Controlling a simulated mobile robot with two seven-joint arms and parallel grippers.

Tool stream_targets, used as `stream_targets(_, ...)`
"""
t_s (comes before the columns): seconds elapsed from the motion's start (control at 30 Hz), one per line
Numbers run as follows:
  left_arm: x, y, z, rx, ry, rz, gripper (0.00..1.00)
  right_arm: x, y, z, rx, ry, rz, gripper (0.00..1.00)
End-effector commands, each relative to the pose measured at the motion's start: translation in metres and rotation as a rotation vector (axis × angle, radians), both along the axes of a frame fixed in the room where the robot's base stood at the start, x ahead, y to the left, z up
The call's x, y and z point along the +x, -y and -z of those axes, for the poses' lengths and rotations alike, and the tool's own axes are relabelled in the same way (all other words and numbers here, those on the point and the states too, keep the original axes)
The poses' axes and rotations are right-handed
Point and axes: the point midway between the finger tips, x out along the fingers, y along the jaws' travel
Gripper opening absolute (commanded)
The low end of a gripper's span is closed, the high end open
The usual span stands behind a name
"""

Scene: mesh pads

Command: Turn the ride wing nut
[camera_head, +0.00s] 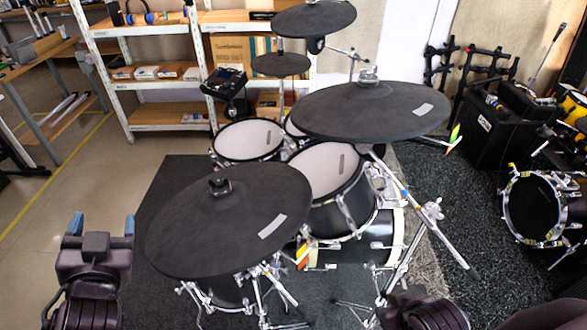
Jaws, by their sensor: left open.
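Two large dark cymbal pads are near me. The right one (330,108) has a silvery wing nut (368,75) on top of its centre. The near left one (215,228) has a dark wing nut (219,184) on its centre. Nothing in view labels which is the ride. My left gripper (102,226) is at the lower left, open and empty, its two blue fingertips pointing away from me. It is left of the near cymbal and apart from both nuts. Dark parts of my right arm show at the bottom right edge; its fingers are not visible.
Mesh drum pads (324,168) and chrome stands (405,250) fill the middle. Smaller cymbal pads (314,18) stand behind. A shelf (160,85) is at the back left, and a black box (492,135) and another drum (537,208) are on the right. Floor at left is clear.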

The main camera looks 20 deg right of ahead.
Motion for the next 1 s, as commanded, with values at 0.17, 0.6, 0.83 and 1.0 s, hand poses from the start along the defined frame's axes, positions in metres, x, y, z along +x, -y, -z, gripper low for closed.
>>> stream_targets(0.17,0.02,0.069,-0.074,0.13,0.368,0.242,0.7,0.009,0.0,0.012,0.001,0.061,-0.009,0.34)
stream_targets(0.6,-0.028,0.236,-0.127,0.663,0.969,1.025,0.7,0.026,0.0,0.036,0.004,0.222,-0.03,0.34)
stream_targets(0.83,-0.038,0.274,-0.082,1.116,1.003,1.438,0.7,0.032,0.0,0.048,0.007,0.307,-0.041,0.34)
stream_targets(1.0,-0.016,0.266,-0.044,1.523,0.851,1.665,0.7,0.035,-0.001,0.056,0.008,0.367,-0.049,0.34)
